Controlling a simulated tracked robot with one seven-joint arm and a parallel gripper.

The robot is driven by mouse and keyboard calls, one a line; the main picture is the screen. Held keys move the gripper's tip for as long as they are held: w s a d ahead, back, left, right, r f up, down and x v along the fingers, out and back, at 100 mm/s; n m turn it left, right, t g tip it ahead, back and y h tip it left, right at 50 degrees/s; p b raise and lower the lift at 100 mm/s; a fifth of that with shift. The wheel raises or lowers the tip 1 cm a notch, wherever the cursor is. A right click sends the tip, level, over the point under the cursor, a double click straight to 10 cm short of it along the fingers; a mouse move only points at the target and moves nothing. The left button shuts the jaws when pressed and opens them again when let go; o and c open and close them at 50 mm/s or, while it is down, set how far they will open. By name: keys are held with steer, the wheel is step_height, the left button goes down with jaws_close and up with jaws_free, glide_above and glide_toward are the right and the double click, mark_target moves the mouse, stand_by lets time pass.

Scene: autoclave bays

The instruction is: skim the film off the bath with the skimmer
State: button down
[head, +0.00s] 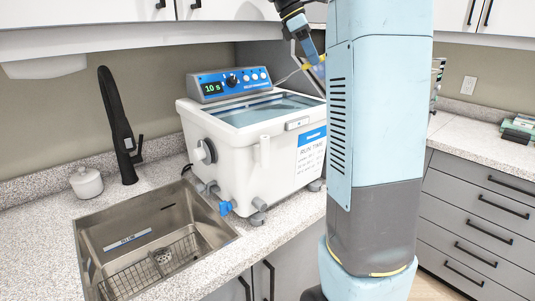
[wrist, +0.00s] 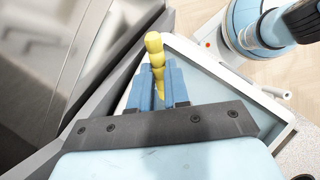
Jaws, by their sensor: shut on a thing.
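The bath (head: 255,150) is a white tank on the counter with a blue control panel reading "10 s". Its open top shows a blue-grey liquid surface (head: 262,110); I cannot make out a separate film on it. My gripper (head: 316,68) is above the bath's back right corner, partly hidden behind my arm. In the wrist view my gripper (wrist: 160,88) has its blue fingers shut on the yellow handle of the skimmer (wrist: 155,45). A thin shaft seems to reach down left from the handle in the head view; the skimmer's working end is not clear.
A steel sink (head: 150,245) with a wire rack is set in the counter at left front, with a black faucet (head: 118,125) and a small white lidded pot (head: 86,182) behind it. Wall cabinets (head: 90,12) hang above. Green items (head: 519,128) lie on the right counter.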

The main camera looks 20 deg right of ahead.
stand_by(0.5)
steer(key=s+d+r, duration=0.1)
steer(key=s+d, duration=0.3)
steer(key=s, duration=0.9)
steer(key=shift+s+d, duration=0.2)
stand_by(0.4)
stand_by(0.5)
